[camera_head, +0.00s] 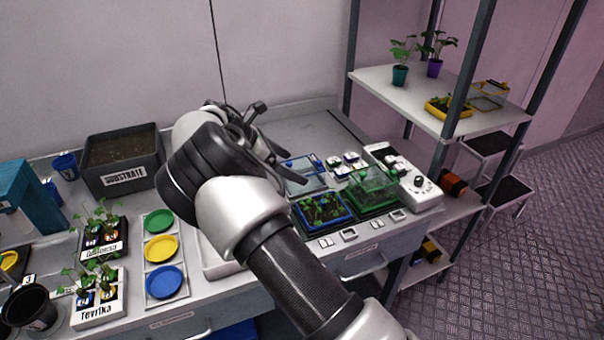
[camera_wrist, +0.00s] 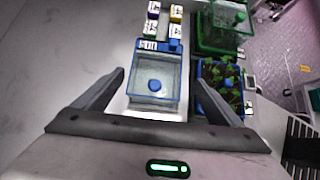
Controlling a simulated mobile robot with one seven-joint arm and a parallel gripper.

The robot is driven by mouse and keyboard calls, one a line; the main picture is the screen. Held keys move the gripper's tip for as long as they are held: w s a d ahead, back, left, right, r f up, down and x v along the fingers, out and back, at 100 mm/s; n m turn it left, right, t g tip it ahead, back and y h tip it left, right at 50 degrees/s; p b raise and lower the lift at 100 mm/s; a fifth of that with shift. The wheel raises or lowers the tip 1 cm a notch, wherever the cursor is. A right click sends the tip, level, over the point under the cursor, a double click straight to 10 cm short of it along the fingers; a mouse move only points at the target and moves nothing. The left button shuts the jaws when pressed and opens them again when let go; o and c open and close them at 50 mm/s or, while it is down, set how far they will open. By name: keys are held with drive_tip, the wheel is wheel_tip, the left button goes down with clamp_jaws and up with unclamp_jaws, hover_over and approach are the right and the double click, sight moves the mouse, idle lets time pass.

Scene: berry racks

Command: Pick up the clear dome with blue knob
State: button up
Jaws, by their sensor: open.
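The clear dome with blue knob (camera_wrist: 144,70) shows in the wrist view as a see-through box with blue edging and a round blue knob in the middle. It lies between the two fingers of my gripper (camera_wrist: 168,78), which is open and apart from it. In the head view the dome (camera_head: 303,172) sits on the bench just right of my gripper (camera_head: 268,138), which partly hides it. My gripper hangs above the bench. The height gap between fingers and dome is hard to tell.
A blue tray of seedlings (camera_head: 338,217) and a green clear dome (camera_head: 372,187) stand close to the right of the blue-knobbed dome. A white device with a dial (camera_head: 418,181) is further right. A shelf rack (camera_head: 440,125) rises beyond.

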sight(298, 167)
drive_tip(key=shift+w+x, duration=0.2)
drive_tip(key=shift+x, duration=1.2)
drive_tip(key=shift+w+x, duration=0.15)
drive_tip(key=shift+x, duration=1.2)
drive_tip(key=shift+r, duration=0.15)
drive_tip(key=shift+c, duration=0.5)
drive_tip(key=c, duration=1.1)
